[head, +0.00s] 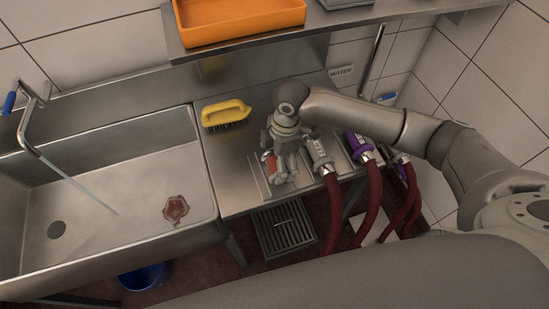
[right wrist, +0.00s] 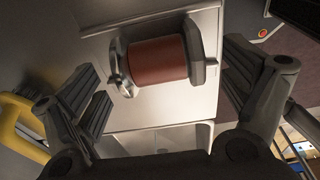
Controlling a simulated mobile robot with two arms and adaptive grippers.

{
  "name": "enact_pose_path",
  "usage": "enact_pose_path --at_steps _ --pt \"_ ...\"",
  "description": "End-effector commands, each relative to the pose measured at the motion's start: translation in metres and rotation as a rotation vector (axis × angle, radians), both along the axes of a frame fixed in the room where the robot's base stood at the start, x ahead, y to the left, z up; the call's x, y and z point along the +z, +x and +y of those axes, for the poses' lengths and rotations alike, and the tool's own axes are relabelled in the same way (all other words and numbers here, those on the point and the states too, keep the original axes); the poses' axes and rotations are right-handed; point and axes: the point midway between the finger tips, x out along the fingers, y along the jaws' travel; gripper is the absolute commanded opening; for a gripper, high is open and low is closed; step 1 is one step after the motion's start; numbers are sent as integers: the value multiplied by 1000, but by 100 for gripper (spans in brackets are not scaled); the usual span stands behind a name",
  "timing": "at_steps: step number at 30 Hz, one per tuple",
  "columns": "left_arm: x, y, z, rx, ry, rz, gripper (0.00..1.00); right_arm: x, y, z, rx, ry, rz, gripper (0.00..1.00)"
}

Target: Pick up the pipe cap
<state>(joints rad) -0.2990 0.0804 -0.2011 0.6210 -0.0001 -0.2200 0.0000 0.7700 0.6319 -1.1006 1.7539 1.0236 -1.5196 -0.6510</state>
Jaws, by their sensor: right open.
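The pipe cap, a short reddish-brown cylinder with grey metal ends (right wrist: 157,62), lies on the steel counter in the right wrist view. In the head view a small red part of it (head: 270,160) shows beside my right gripper, and the rest is hidden behind the fingers. My right gripper (head: 282,170) points down over the counter. In the right wrist view its fingers (right wrist: 166,85) are spread wide on either side of the cap, with a gap on both sides. My left gripper is not in view.
A yellow-handled brush (head: 225,112) lies left of my right gripper. Dark red hoses with metal and purple couplings (head: 365,150) stand close on its right. A steel sink (head: 110,170) is on the left. An orange bin (head: 240,22) sits on the shelf above.

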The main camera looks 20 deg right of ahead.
Motion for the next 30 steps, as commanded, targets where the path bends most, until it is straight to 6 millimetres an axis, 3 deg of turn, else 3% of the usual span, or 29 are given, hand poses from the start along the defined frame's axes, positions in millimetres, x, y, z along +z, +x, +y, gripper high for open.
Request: enact_pose_path --at_steps 1,4,12,25,30 --pt "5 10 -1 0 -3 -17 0 -6 0 1 -1 0 3 95" --pt "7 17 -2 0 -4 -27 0 -16 0 2 1 -1 1 95" --pt "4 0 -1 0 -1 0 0 -20 0 3 2 0 -1 95" --pt "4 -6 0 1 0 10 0 -20 0 2 1 0 -1 41" --pt "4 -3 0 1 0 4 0 -20 1 2 1 0 -2 39"
